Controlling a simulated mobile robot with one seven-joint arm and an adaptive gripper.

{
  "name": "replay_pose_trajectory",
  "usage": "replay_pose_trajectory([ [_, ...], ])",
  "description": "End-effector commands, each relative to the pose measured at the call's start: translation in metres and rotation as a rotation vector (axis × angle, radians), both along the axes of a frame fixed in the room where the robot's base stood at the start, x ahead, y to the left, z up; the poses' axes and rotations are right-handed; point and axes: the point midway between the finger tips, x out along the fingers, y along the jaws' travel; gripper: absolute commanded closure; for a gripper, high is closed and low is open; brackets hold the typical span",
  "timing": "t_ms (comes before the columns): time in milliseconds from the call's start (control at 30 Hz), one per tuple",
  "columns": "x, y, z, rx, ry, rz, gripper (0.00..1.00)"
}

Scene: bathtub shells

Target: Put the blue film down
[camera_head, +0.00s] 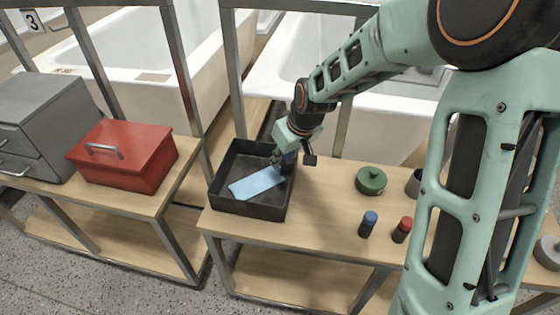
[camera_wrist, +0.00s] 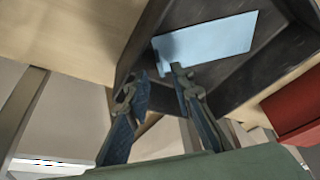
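The blue film (camera_head: 257,185) is a flat, light blue rectangle inside the black tray (camera_head: 250,209). It appears to lie on the tray's floor. In the wrist view the film (camera_wrist: 215,42) lies beyond my fingertips, and one finger overlaps its lower edge in the picture. My gripper (camera_head: 284,161) is over the right side of the tray, close to the film's upper right end. In the wrist view my gripper (camera_wrist: 155,82) has its two fingers apart with nothing between them. Whether a finger touches the film cannot be told.
The tray stands at the left end of a wooden bench (camera_head: 323,215). To its right are a green lidded pot (camera_head: 371,181), a blue-capped jar (camera_head: 368,224) and a red-capped jar (camera_head: 402,230). A red toolbox (camera_head: 125,157) sits on the left bench. White bathtubs (camera_head: 290,75) stand behind.

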Motion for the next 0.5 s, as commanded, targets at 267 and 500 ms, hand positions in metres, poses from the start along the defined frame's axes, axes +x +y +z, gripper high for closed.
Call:
replay_pose_trajectory([
  [267,-0.018,-0.015,0.059,-0.001,-0.002,-0.002,0.78],
  [500,-0.025,-0.020,0.078,0.000,0.000,0.000,0.78],
])
